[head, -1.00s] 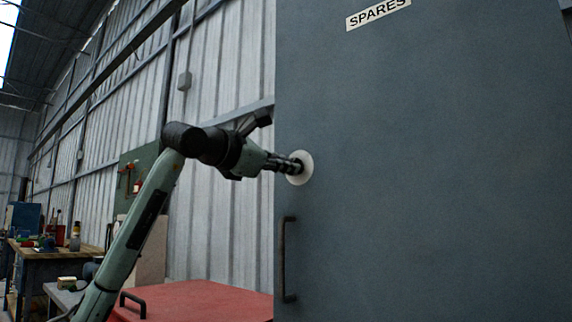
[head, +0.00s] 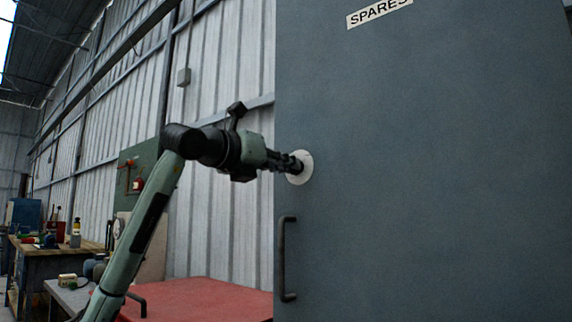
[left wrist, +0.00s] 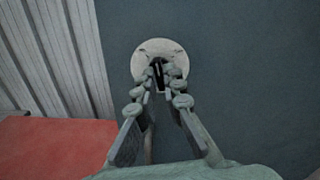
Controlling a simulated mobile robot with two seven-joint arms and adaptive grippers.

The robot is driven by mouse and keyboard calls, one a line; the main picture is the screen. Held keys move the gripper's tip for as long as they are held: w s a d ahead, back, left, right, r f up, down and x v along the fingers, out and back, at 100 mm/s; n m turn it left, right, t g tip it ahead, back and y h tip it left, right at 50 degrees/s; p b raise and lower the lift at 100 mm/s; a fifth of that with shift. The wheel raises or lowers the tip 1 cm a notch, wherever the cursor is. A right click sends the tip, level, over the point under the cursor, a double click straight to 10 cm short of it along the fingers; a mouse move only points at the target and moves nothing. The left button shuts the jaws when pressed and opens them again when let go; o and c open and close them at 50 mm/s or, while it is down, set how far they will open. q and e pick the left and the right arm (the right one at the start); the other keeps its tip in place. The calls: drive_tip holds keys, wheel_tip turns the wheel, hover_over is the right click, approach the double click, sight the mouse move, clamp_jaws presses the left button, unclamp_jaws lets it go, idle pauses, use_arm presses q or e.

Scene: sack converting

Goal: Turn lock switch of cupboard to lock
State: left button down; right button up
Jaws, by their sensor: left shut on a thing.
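The cupboard (head: 430,170) is a tall dark grey-blue door marked SPARES, with a vertical bar handle (head: 287,258) low on its left side. The lock switch has a round pale plate (head: 306,168) near the door's left edge; the plate also shows in the left wrist view (left wrist: 146,50). My left gripper (head: 296,163) reaches it from the left. In the left wrist view the fingers (left wrist: 158,76) are closed around the dark knob (left wrist: 157,69) at the plate's middle. The fingers hide much of the knob, so its exact angle is hard to read. My right gripper is not in view.
A red-topped surface (head: 210,298) stands low, left of the cupboard. A cluttered workbench (head: 45,250) is at the far left, before a corrugated wall (head: 225,90). The space before the door's right part looks clear.

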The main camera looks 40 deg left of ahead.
use_arm(q)
drive_tip(key=shift+n, duration=3)
drive_tip(key=c, duration=1.6)
unclamp_jaws()
drive_tip(key=shift+c, duration=0.2)
drive_tip(key=s, duration=1.2)
drive_tip(key=shift+a, duration=0.4)
